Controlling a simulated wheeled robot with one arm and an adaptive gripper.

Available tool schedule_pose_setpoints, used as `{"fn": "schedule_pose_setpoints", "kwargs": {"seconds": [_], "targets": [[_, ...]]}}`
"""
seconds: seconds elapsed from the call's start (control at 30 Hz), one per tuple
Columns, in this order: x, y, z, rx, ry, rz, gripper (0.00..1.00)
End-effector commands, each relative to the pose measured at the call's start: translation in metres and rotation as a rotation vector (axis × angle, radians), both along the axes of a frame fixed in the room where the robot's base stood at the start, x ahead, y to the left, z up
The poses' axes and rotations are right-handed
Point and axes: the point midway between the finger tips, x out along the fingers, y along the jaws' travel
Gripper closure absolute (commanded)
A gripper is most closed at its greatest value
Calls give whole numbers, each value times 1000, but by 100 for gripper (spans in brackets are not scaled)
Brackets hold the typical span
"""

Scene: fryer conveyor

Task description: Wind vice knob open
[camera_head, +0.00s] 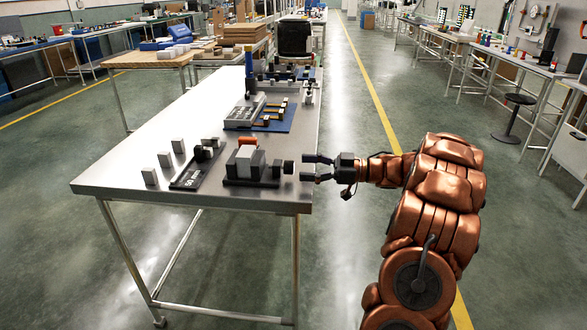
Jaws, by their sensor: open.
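A small vice (262,171) stands on the near right part of the metal table. It has a black base, a pale grey block and an orange piece on top. Its dark knob (288,167) sticks out on the right side, close to the table's right edge. My gripper (305,167) comes in from the right, level with the knob. Its two dark fingers are spread apart and point left at the knob. The fingertips look just short of the knob, with nothing seen between them. Whether they touch it is too small to tell.
A dark labelled fixture (190,179) and several small grey blocks (150,177) stand left of the vice on the metal table (120,172). A blue board with parts (284,122) lies behind. The floor right of the table is open around my arm.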

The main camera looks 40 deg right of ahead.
Motion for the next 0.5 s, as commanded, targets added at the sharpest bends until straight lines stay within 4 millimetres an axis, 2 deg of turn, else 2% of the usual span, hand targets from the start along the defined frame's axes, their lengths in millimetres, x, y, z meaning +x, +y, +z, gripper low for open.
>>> {"fn": "schedule_pose_setpoints", "kwargs": {"seconds": [0.2, 0.5], "targets": [[19, 21, -1, 0, 0, 2, 34], [27, 31, 0, -3, 0, 0, 34]]}}
